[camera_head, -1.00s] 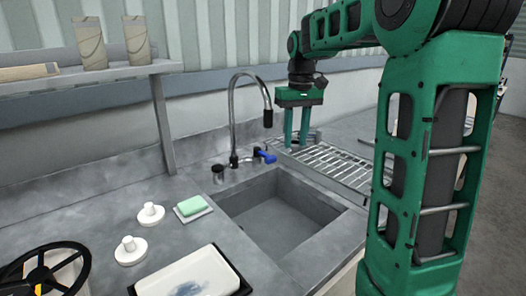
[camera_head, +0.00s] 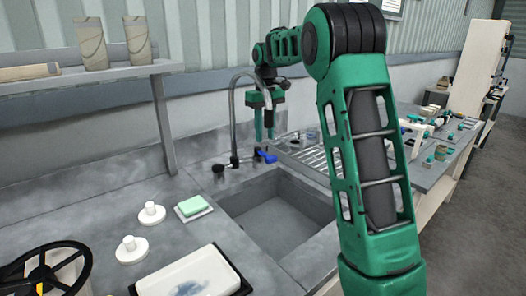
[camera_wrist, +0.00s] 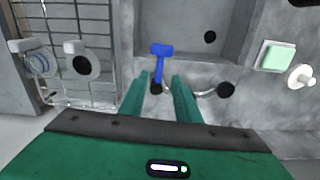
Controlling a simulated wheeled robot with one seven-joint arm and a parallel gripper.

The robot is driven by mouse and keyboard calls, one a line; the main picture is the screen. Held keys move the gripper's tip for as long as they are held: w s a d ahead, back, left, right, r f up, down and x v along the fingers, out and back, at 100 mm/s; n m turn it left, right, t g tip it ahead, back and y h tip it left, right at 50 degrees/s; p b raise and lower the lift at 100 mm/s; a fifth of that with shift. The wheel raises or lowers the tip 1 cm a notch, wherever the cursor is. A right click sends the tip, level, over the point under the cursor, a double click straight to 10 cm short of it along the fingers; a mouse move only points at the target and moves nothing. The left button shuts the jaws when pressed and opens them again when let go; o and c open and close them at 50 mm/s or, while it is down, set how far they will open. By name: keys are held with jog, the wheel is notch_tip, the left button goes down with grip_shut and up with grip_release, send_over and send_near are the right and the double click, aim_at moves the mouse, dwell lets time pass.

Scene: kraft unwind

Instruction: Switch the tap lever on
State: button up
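The tap (camera_head: 233,125) is a tall curved metal spout at the back edge of the sink. Its blue lever (camera_head: 265,157) sits at the base, on the right side of the spout. In the wrist view the blue lever (camera_wrist: 162,58) shows just beyond my fingertips, with its wider end over the sink edge. My gripper (camera_head: 264,133) is above the lever, behind the spout's hanging end. Its two green fingers (camera_wrist: 160,76) are apart with nothing between them, and the lever's stem lies below the gap. I see no contact with the lever.
The sink basin (camera_head: 238,205) is empty. A drying rack (camera_head: 312,157) with cups lies right of it. A green sponge on a dish (camera_head: 194,207), white knobs (camera_head: 152,213) and a white tray (camera_head: 190,275) stand to the left. A shelf (camera_head: 120,72) is at back left.

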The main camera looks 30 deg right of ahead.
aim_at(264, 154)
notch_tip(264, 154, down, 7)
jog(key=shift+r, duration=0.2)
grip_shut()
jog(key=shift+a, duration=0.15)
